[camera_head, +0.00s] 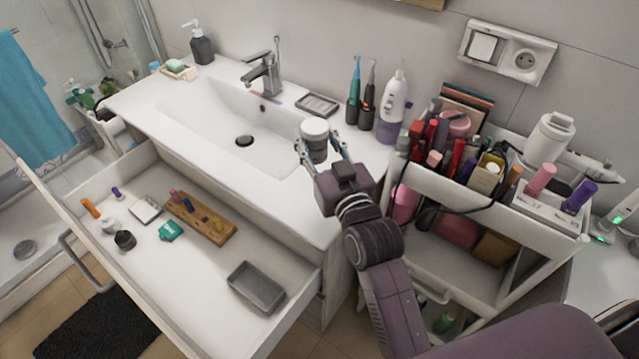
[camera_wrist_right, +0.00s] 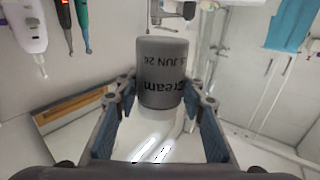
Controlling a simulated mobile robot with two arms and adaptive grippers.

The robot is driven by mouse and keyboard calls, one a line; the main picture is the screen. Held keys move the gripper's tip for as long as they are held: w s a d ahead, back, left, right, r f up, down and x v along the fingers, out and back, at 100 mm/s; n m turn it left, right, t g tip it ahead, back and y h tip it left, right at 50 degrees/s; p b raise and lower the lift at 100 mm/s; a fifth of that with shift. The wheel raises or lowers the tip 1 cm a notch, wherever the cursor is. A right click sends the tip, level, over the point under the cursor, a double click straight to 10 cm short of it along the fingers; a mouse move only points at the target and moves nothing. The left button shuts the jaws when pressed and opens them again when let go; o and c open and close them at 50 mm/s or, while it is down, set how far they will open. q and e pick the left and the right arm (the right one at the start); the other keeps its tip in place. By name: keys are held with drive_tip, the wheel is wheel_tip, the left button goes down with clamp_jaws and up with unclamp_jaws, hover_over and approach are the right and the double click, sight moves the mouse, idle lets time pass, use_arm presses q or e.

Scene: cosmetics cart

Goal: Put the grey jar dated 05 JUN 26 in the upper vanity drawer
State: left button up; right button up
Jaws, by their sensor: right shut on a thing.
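The grey jar (camera_head: 314,142) is held in my right gripper (camera_head: 322,155) above the right part of the white vanity top, at the sink's right side. In the right wrist view the jar (camera_wrist_right: 162,72) shows "Cream" and a date ending "JUN 26", upside down. The first digits are hard to read. The fingers of my right gripper (camera_wrist_right: 160,108) are on both sides of the jar. The upper vanity drawer (camera_head: 185,328) is pulled open at the left, below the sink. My left gripper is not in view.
The drawer holds a wooden tray (camera_head: 222,236), a grey dish (camera_head: 256,288) and several small cosmetics. Bare drawer floor lies between them. Toothbrushes and a white-purple bottle (camera_head: 394,104) stand behind the jar. A crowded cosmetics cart (camera_head: 480,195) stands at the right.

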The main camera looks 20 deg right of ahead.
drive_tip(key=shift+o, duration=0.2)
wheel_tip(320, 180, down, 14)
drive_tip(key=shift+f, duration=0.2)
drive_tip(key=o, duration=0.8)
drive_tip(key=shift+f, duration=0.2)
drive_tip(key=shift+c, duration=0.2)
drive_tip(key=o, duration=0.5)
drive_tip(key=shift+c, duration=0.2)
